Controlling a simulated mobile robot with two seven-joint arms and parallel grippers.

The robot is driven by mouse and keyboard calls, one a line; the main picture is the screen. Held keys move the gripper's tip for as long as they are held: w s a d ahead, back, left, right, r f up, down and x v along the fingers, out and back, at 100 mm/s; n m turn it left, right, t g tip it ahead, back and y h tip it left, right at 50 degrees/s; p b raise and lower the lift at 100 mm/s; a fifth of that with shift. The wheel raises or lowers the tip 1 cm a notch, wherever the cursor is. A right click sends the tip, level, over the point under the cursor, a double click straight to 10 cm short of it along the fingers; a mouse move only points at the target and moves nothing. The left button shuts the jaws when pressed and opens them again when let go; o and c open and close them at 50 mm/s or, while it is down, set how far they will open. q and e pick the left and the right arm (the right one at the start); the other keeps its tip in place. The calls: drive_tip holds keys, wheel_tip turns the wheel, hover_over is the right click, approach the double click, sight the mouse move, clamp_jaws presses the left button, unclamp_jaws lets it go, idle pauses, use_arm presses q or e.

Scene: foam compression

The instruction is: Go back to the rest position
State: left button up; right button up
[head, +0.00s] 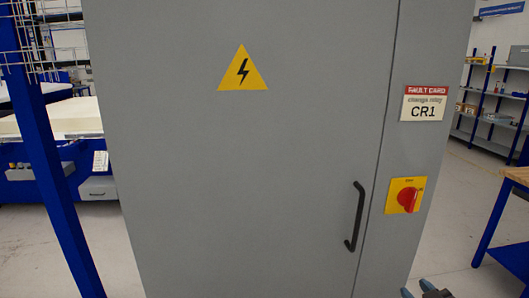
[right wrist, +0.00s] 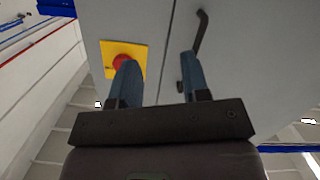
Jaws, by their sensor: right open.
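My right gripper (head: 428,291) shows only as its fingertips at the bottom edge of the head view, low and to the right of the cabinet door handle. In the right wrist view, its two blue fingers (right wrist: 158,80) are apart with nothing between them, pointing toward the grey cabinet (head: 250,180). The cabinet door is closed, with a black handle (head: 357,217). A red rotary switch (head: 408,199) on a yellow plate is on the cabinet's right strip. It also shows in the right wrist view (right wrist: 121,60), partly behind the left finger. My left gripper is not in view.
A fault card (head: 424,103) reading CR1 is above the switch. A blue post (head: 50,160) stands left of the cabinet. A blue-legged workbench (head: 515,215) is at right, with shelving (head: 490,110) behind. Floor (head: 455,225) is open between cabinet and workbench.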

drive_tip(key=s+a+f+m+g, duration=0.1)
drive_tip(key=s+a+f, duration=0.2)
drive_tip(key=s+f, duration=0.2)
drive_tip(key=s+a+f+m+g, duration=0.1)
drive_tip(key=s+a+f+g, duration=0.1)
drive_tip(key=s+f, duration=0.4)
drive_tip(key=s+a+f+m+g+h, duration=0.1)
drive_tip(key=s+a+f, duration=0.3)
drive_tip(key=s, duration=0.5)
wheel_tip(320, 180, down, 2)
drive_tip(key=shift+s+a+f, duration=0.15)
drive_tip(key=shift+s+a, duration=0.15)
drive_tip(key=shift+s, duration=0.1)
drive_tip(key=shift+w, duration=0.1)
